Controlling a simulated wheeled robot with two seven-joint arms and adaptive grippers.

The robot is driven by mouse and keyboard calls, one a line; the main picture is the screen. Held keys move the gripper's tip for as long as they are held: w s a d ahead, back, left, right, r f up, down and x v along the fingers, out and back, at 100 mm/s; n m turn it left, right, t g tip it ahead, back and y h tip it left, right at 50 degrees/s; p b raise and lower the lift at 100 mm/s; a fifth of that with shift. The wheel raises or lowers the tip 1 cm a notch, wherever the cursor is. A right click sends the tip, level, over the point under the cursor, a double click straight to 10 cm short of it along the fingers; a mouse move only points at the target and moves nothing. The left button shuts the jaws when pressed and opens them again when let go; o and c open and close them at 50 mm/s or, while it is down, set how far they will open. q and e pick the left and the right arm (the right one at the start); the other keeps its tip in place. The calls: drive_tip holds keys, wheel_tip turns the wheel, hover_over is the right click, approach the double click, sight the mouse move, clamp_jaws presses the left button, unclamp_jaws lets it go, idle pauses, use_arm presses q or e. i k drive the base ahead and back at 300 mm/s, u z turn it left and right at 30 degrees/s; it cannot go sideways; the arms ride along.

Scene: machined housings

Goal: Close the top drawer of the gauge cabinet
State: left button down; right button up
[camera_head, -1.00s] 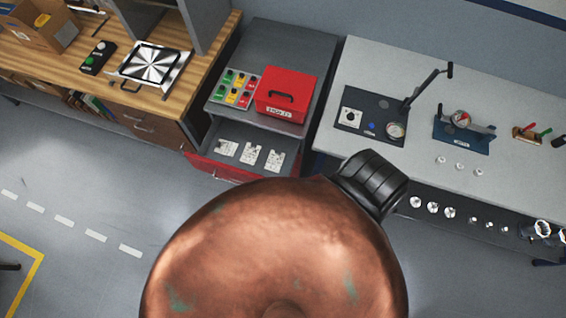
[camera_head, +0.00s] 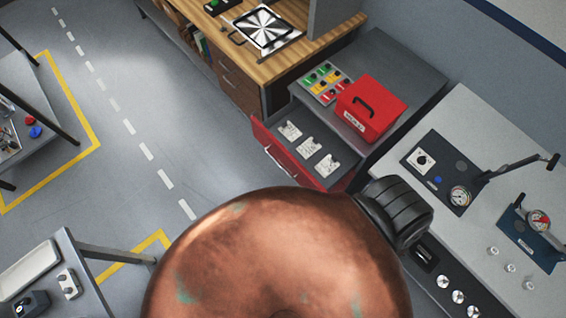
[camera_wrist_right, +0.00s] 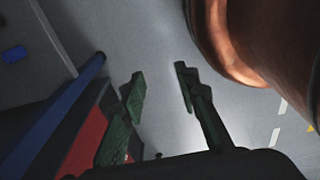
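The grey gauge cabinet (camera_head: 405,55) stands between the wooden bench and the light grey bench in the head view. Its top drawer (camera_head: 283,152), with a red front, is pulled out. Several white cards or plates lie inside it. My right gripper (camera_wrist_right: 159,75) shows in the right wrist view, its two dark green fingers apart with nothing between them. A red surface (camera_wrist_right: 88,138), likely the drawer front, is left of the fingers; whether they touch cannot be told. The right gripper's fingers do not show in the head view. My left gripper is not in view.
A red box (camera_head: 370,108) and a button panel (camera_head: 322,82) stand on the cabinet. The light grey bench (camera_head: 480,130) is close on its right, the wooden bench (camera_head: 290,65) on its left. A large copper-coloured rounded shape hides the lower middle. Grey floor (camera_head: 215,150) is free in front.

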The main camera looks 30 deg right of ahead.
sight(281, 150)
drive_tip(key=k, duration=0.75)
drive_tip(key=z, duration=0.8)
drive_tip(key=i, duration=0.5)
drive_tip(key=u, duration=0.05)
